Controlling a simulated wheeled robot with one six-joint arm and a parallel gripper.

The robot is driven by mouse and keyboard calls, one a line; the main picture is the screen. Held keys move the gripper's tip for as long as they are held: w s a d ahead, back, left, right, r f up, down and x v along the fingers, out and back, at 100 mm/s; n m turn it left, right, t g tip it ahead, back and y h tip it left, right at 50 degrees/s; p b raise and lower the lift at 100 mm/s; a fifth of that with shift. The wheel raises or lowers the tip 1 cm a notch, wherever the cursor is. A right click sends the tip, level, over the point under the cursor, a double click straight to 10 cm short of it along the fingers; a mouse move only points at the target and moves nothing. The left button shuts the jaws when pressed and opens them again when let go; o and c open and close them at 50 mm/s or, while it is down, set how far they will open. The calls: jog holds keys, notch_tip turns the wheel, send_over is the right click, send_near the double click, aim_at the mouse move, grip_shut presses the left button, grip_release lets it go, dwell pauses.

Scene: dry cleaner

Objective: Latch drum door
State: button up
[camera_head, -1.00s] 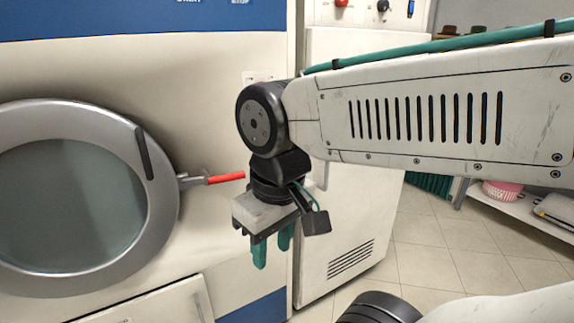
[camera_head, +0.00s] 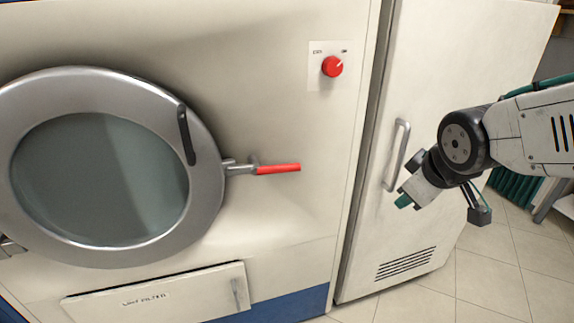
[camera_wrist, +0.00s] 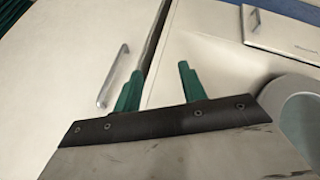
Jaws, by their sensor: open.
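The round drum door (camera_head: 208,190) has a grey metal ring and dark glass, and sits against the cream machine front at the left of the head view. Its latch handle with a red grip (camera_head: 278,169) sticks out level to the right from the door's right edge. My gripper (camera_head: 401,200) is well to the right of the red grip, in front of the neighbouring cabinet and touching nothing. In the wrist view its green fingers (camera_wrist: 158,85) stand apart with nothing between them. A curved grey edge at the right of the wrist view seems to be part of the door ring.
A white cabinet (camera_head: 440,110) with an upright bar handle (camera_head: 397,155) stands right of the machine, close behind my gripper. A red knob (camera_head: 332,66) is above the latch. A lint filter panel (camera_head: 160,295) is below the door. Tiled floor is open at lower right.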

jog(key=w+a+f+n+t+y, duration=0.2)
jog(key=w+a+n+t, duration=0.1)
jog(key=w+a+n, duration=0.4)
jog(key=n+t+y, duration=0.3)
jog(key=n+y, duration=0.6)
jog(key=n, duration=0.1)
send_near(282, 166)
jog(key=w, duration=0.1)
jog(key=w+a+f, duration=0.1)
jog(key=w, duration=0.2)
jog(key=shift+w+a+f, duration=0.1)
jog(key=shift+a+f, duration=0.3)
jog(key=x, duration=0.7)
jog(key=shift+w+a, duration=0.15)
jog(key=shift+w, duration=0.05)
